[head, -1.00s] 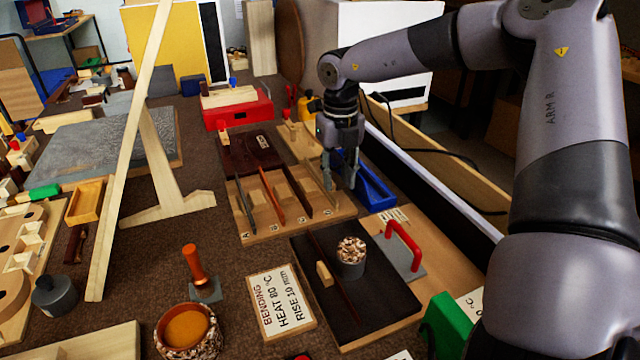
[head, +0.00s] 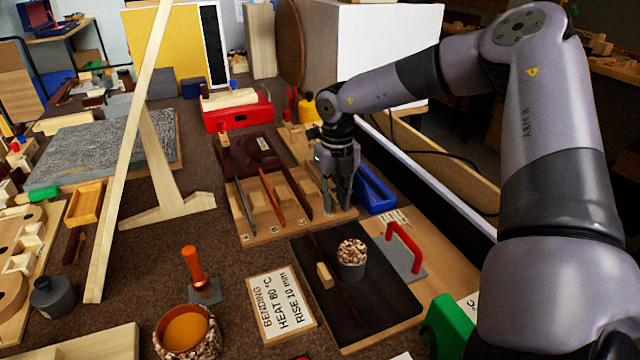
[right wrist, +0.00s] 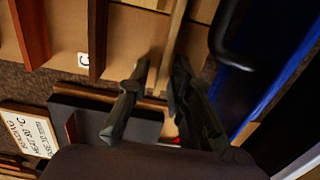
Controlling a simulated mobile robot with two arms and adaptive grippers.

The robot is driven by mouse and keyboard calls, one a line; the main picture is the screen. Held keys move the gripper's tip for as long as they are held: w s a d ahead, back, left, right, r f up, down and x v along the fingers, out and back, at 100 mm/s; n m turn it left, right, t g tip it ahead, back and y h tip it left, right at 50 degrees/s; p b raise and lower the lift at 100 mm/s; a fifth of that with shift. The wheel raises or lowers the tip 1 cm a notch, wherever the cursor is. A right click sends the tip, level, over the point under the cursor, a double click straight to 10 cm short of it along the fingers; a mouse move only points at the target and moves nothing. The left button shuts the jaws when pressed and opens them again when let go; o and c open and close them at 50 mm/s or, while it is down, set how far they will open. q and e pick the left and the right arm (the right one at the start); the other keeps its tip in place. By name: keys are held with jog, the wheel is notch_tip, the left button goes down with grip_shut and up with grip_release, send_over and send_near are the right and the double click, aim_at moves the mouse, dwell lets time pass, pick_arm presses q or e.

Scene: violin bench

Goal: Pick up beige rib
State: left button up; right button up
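A wooden rack (head: 262,222) holds upright ribs: a grey one (head: 246,207), an orange-red one (head: 271,193) and a dark brown one (head: 299,194). The beige rib (right wrist: 173,40) is a thin pale strip in the right wrist view, standing in the slot right of label C. In the head view my gripper mostly hides it. My right gripper (head: 338,198) points down over the rack's right end. In the right wrist view its fingers (right wrist: 161,72) are apart, with the rib's line running between them; contact cannot be told. My left gripper is not in view.
A blue tray (head: 377,196) lies close right of the rack. In front are a dark board (head: 385,310) with a pot (head: 351,262) and a red-handled tool (head: 403,245). A red box (head: 238,115) stands behind. A leaning wooden strip and stand (head: 160,170) are at left.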

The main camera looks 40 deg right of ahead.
grip_shut()
jog(key=shift+r, duration=0.1)
